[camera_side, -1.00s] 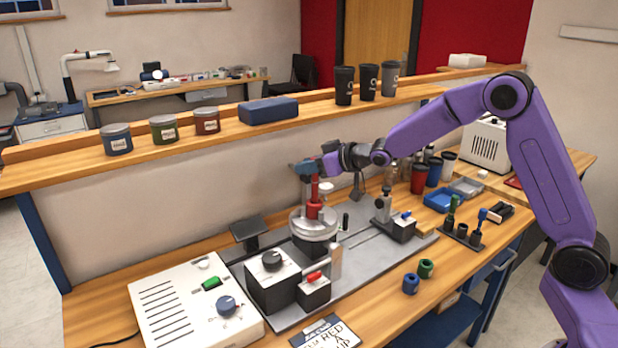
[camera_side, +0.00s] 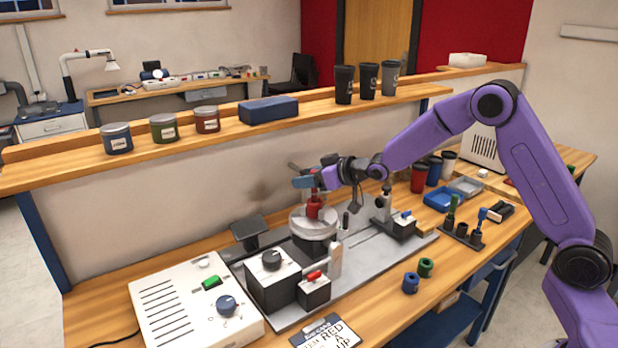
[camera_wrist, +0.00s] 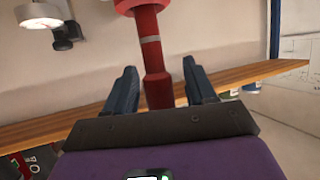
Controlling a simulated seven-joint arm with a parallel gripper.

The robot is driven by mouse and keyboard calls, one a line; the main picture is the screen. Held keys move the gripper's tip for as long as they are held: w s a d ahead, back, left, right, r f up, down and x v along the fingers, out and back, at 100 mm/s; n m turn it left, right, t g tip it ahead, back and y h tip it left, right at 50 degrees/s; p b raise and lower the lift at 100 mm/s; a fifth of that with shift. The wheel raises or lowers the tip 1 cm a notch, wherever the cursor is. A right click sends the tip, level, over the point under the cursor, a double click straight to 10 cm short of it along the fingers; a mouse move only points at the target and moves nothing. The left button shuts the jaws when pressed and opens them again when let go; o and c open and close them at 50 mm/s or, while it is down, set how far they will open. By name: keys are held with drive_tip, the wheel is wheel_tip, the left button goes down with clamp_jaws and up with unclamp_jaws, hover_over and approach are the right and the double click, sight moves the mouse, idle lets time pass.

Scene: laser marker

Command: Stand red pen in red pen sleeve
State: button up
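The red pen (camera_wrist: 152,55) stands upright with its lower end in the red sleeve (camera_side: 313,212), which sits on the round pale turntable (camera_side: 299,224) of the marker. In the wrist view the pen has a grey band and meets a wider red part, the sleeve (camera_wrist: 138,5), at the top edge. My gripper (camera_side: 305,182) is at the pen's upper end. In the wrist view my gripper (camera_wrist: 160,85) is open, with a finger on each side of the pen and visible gaps between. How deep the pen sits is hidden.
Blue and green sleeves (camera_side: 418,276) stand at the bench front. A rack (camera_side: 462,236) holds green and blue pens at the right. Trays (camera_side: 440,201) and cups (camera_side: 418,178) are behind it. The white control box (camera_side: 180,310) is front left; a shelf (camera_side: 230,130) runs behind.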

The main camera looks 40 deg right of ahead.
drive_tip(key=shift+r, duration=0.25)
drive_tip(key=v, duration=1.2)
drive_tip(key=s+a+f+n+g+h, duration=0.15)
drive_tip(key=s+a+g, duration=0.25)
drive_tip(key=s, duration=0.6)
drive_tip(key=s+a+f+n+g, duration=0.25)
drive_tip(key=s+a, duration=0.25)
drive_tip(key=s, duration=0.5)
drive_tip(key=s+d+f+n+g+h, duration=0.1)
drive_tip(key=s+d+n+g, duration=0.1)
drive_tip(key=s, duration=0.7)
drive_tip(key=s+d+n+g+h, duration=0.2)
drive_tip(key=s+d+g, duration=0.1)
drive_tip(key=s, duration=0.7)
drive_tip(key=shift+f+g, duration=0.35)
drive_tip(key=shift+d, duration=0.1)
